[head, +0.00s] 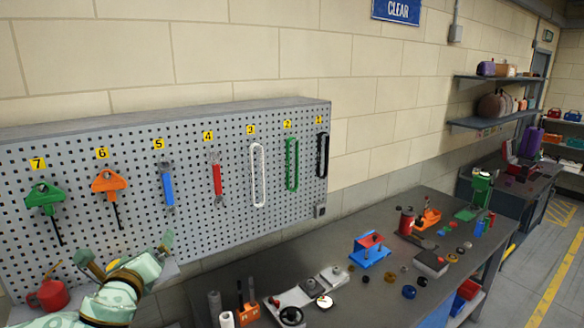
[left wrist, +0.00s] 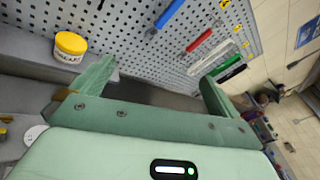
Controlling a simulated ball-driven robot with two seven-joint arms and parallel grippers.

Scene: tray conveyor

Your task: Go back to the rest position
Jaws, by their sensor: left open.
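My left gripper (head: 127,257) is at the lower left of the head view, in front of the pegboard's lower edge. In the left wrist view its two fingers (left wrist: 150,82) stand wide apart with nothing between them. The grey pegboard (head: 190,215) fills the space beyond them, and its tools hang clear of the fingers. My right gripper is in neither view.
A red oil can (head: 48,294) sits beside my left arm. A yellow tub (left wrist: 70,46) stands near one finger in the left wrist view. The workbench (head: 235,273) holds several small parts. A blue-and-red stand (head: 370,250) is on it.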

